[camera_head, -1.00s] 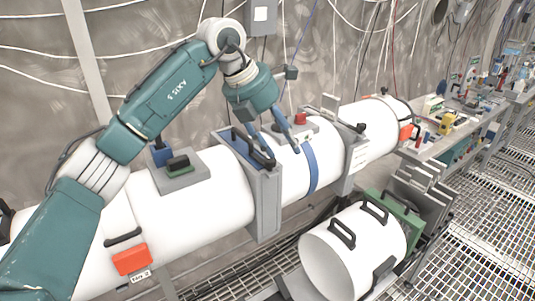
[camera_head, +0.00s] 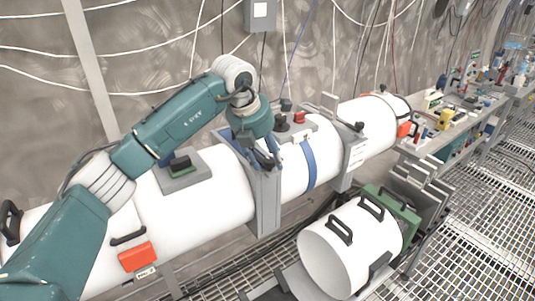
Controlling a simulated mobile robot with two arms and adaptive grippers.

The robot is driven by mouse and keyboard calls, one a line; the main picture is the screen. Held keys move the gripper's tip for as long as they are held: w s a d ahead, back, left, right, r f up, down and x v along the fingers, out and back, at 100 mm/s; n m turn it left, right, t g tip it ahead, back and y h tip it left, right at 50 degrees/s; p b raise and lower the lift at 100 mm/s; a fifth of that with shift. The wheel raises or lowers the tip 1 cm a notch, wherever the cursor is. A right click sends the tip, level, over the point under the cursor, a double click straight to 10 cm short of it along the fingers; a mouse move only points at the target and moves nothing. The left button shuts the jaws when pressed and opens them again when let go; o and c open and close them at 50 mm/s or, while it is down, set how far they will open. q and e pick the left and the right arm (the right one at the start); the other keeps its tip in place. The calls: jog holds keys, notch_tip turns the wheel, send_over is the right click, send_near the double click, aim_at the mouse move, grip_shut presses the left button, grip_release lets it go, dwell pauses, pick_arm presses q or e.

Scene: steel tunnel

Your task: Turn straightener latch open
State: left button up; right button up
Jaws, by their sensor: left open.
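A long white pipe section (camera_head: 217,195) runs across the view, with a grey clamp-like bracket (camera_head: 264,205) around it. The bracket's blue top bears a dark lever handle, probably the latch; my gripper now largely hides it. My left gripper (camera_head: 262,160) is over the bracket top, pointing down, with its fingers apart around or beside the handle. I cannot tell whether they touch it. The latch's own position is unclear. My right gripper is not in view.
A grey plate (camera_head: 202,180) with a green and black part lies on the pipe, left of the bracket. A blue band (camera_head: 309,165) circles the pipe to the right. A loose white cylinder with black handles (camera_head: 335,262) lies in front. A cluttered bench (camera_head: 462,110) stands right.

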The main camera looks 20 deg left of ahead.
pick_arm(q)
jog(key=shift+c, duration=0.5)
grip_shut()
